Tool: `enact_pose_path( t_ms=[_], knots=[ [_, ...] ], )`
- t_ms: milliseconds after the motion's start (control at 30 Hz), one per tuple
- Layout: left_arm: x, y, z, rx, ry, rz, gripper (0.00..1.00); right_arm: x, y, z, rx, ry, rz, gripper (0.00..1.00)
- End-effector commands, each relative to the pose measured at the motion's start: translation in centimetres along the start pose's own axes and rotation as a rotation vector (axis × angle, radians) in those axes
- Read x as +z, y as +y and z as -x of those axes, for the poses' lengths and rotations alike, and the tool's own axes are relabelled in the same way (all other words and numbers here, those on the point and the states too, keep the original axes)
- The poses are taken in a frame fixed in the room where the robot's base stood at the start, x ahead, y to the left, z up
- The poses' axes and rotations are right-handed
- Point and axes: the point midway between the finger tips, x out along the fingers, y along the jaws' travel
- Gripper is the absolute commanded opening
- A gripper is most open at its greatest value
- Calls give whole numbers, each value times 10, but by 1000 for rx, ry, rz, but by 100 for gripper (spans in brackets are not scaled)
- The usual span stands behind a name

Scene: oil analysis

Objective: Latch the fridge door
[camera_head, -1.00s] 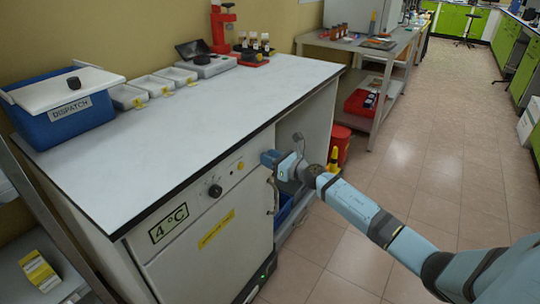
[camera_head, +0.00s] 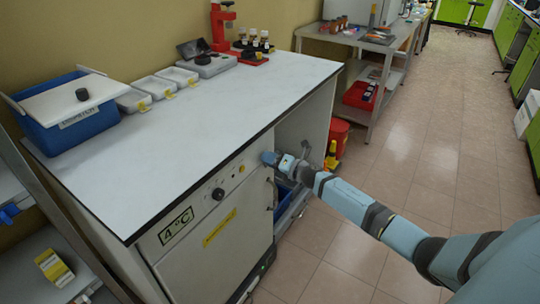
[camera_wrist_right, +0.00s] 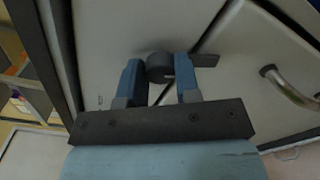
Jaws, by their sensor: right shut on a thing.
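My right gripper (camera_head: 268,158) is at the door's upper right corner. In the right wrist view, its two blue fingers (camera_wrist_right: 158,77) are shut around a dark round latch knob (camera_wrist_right: 159,66), with a flat dark lever (camera_wrist_right: 205,60) reaching right across the panel gap. The curved metal door handle (camera_wrist_right: 289,88) is to the right, apart from the fingers. My left gripper is not in view.
The white worktop (camera_head: 190,130) holds a blue dispatch bin (camera_head: 85,128), white trays (camera_head: 154,85) and a red stand (camera_head: 222,25). An open bay with a blue crate (camera_head: 288,195) is right of the door. A red bin (camera_head: 337,136) stands beyond. The tiled floor (camera_head: 420,150) is clear.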

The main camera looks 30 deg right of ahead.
Motion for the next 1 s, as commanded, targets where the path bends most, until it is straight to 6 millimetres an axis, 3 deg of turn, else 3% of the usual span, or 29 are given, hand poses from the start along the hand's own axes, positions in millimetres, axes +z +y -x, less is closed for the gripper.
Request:
enact_pose_path(
  t_ms=[433,1000],
  knots=[
    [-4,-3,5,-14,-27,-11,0,0,0,0,1,11,-290,7],
    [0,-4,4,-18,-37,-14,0,0,-1,0,3,14,-362,7]
  ],
)
